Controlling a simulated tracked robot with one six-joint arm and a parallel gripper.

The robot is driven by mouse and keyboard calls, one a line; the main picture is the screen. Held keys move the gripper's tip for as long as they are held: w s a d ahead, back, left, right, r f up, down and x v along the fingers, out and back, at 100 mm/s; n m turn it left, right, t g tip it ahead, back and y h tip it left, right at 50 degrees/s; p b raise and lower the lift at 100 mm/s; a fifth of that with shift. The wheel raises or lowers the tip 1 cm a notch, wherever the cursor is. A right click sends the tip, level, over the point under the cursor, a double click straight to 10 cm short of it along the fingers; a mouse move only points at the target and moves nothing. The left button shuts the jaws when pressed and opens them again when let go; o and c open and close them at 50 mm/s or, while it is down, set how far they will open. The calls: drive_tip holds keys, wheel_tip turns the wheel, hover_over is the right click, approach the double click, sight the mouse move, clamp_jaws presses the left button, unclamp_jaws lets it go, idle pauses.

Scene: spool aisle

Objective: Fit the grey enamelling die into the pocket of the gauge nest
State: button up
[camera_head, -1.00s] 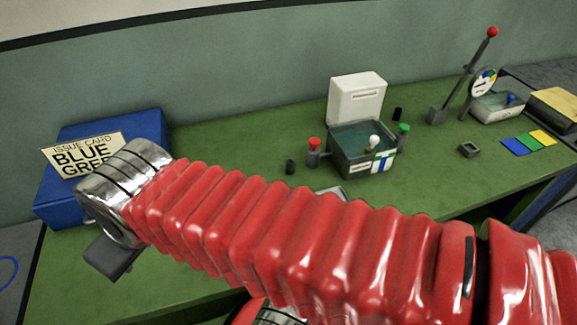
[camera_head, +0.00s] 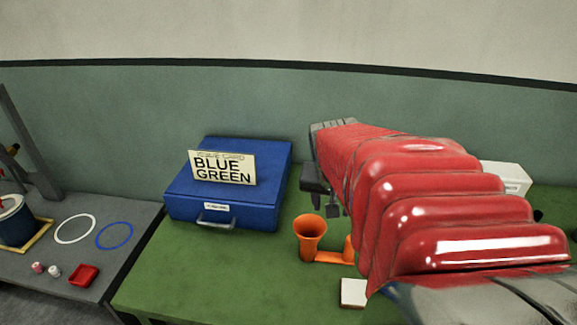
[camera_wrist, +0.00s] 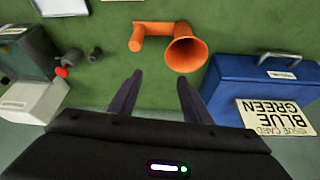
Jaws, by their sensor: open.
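My gripper (camera_wrist: 159,76) is open and empty in the wrist view, its two dark fingers spread above the green bench top. In the head view my gripper (camera_head: 324,207) hangs near the blue case, partly hidden by my arm. A small dark grey cylinder (camera_wrist: 95,53) stands on the bench at the upper left of the wrist view, apart from my fingers; it may be the grey enamelling die, but I cannot be sure. I cannot make out the gauge nest in either current view.
An orange funnel-like fixture (camera_head: 311,236) stands close to my gripper. A blue case (camera_head: 230,205) bears a card (camera_head: 222,167) reading BLUE GREEN. A white block (camera_head: 353,292) lies in front. A red-topped post (camera_wrist: 62,71) stands beside a grey box (camera_wrist: 25,50). Green bench left of the fixture is clear.

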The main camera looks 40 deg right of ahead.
drive_tip(key=s+d+f+m+g, duration=0.1)
drive_tip(key=s+d+f+m, duration=0.2)
drive_tip(key=d, duration=0.6)
drive_tip(key=s+d+f+m+g, duration=0.1)
drive_tip(key=s+d+f+m, duration=0.2)
drive_tip(key=s+d, duration=0.3)
drive_tip(key=d, duration=0.3)
drive_tip(key=shift+s+g+h, duration=0.2)
drive_tip(key=shift+g+h, duration=0.1)
drive_tip(key=shift+x, duration=4.3)
drive_tip(key=shift+d, duration=0.1)
drive_tip(key=shift+x, duration=2.55)
drive_tip(key=shift+w, duration=0.15)
drive_tip(key=shift+c, duration=0.3)
